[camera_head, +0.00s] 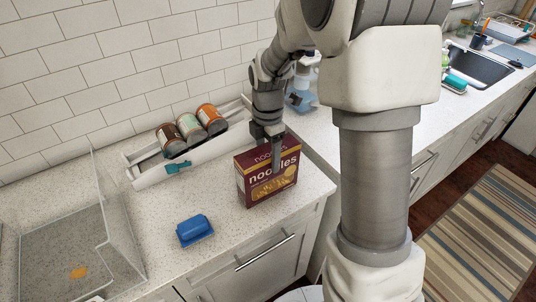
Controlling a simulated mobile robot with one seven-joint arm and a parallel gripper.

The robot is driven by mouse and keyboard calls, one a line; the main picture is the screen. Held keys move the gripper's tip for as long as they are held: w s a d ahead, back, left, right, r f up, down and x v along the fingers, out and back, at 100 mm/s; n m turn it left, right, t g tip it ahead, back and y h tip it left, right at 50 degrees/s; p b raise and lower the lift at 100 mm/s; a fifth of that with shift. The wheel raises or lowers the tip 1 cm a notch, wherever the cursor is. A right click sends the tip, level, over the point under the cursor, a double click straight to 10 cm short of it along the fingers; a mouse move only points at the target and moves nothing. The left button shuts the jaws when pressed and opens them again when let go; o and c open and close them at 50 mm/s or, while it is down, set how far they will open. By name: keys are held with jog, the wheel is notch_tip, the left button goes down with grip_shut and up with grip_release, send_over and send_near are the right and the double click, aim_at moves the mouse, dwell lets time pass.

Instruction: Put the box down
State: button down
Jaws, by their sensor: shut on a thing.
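The box is a dark red noodles box (266,178) with yellow pictures on its front. It is upright near the front edge of the speckled counter. Its lower edge looks at or very close to the counter top; I cannot tell whether it touches. My gripper (276,150) comes down from above and is shut on the upper right part of the box, with one finger across its front face. The other finger is hidden behind the box.
A white sloped rack (150,178) with several cans (190,128) stands behind, along the tiled wall. A blue butter dish (194,230) is front left of the box. A clear-walled bin (118,225) is at far left. A spray bottle (300,98) stands behind my arm. Counter between dish and rack is clear.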

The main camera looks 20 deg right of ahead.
jog(key=shift+c, duration=0.2)
grip_release()
jog(key=shift+f, duration=0.15)
notch_tip(320, 180, up, 12)
jog(key=shift+r+p, duration=0.1)
jog(key=shift+p, duration=0.25)
jog(key=s+r+m+t, duration=0.2)
jog(key=s+m, duration=0.8)
jog(key=s+r+m+t, duration=0.3)
jog(key=s+m, duration=0.7)
jog(key=m, duration=0.1)
jog(key=shift+s+r+m+t, duration=0.2)
jog(key=shift+r+m+t, duration=0.1)
jog(key=shift+r, duration=0.05)
